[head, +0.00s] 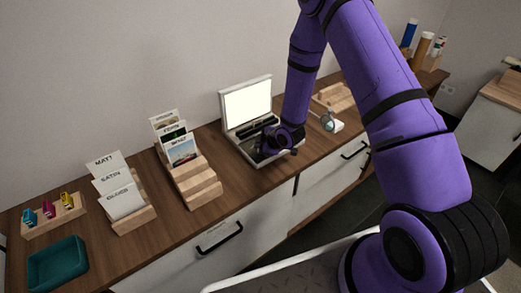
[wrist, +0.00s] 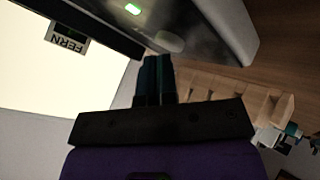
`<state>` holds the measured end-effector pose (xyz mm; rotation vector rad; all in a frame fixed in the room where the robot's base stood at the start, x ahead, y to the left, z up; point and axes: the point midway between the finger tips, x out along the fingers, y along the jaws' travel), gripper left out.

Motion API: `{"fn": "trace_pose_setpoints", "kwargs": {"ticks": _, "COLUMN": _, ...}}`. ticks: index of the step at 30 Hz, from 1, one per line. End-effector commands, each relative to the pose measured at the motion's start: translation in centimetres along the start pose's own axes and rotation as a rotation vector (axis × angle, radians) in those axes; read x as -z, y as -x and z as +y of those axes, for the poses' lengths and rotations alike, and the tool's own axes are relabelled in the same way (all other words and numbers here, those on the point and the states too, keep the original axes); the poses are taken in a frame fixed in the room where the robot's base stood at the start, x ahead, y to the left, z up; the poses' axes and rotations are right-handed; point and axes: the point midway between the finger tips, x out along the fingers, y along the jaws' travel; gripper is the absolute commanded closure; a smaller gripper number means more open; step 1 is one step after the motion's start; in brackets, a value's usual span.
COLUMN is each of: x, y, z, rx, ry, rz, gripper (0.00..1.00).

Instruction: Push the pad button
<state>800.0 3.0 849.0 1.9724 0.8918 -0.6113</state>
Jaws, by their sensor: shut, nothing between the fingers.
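A pale laptop-like device with a lit white screen (head: 247,104) stands open on the wooden counter. In the wrist view its screen (wrist: 50,65) bears a dark label reading FERN. Its grey base (wrist: 205,25) has a small lit green patch (wrist: 133,9) and a pale oval (wrist: 170,41), which may be the pad button. My gripper (head: 262,154) is over the front of the base and hides part of it. In the wrist view my gripper's dark fingers (wrist: 155,62) are shut and empty, with the tips close to the oval. I cannot tell whether they touch it.
Wooden holders with cards (head: 122,197) and photo cards (head: 183,160) stand left of the device. A teal tray (head: 57,265) lies at the far left. A small round object on a white base (head: 328,122) and a wooden rack (head: 333,97) are to the right.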

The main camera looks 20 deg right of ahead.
Motion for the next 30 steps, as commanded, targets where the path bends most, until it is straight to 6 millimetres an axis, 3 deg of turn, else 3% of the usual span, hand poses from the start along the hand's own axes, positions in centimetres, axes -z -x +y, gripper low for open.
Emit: {"fn": "trace_pose_setpoints", "kwargs": {"ticks": 30, "x": 0.6, "y": 0.9, "z": 0.6, "rx": 0.0, "ry": 0.0, "rz": 0.0, "gripper": 1.0}}
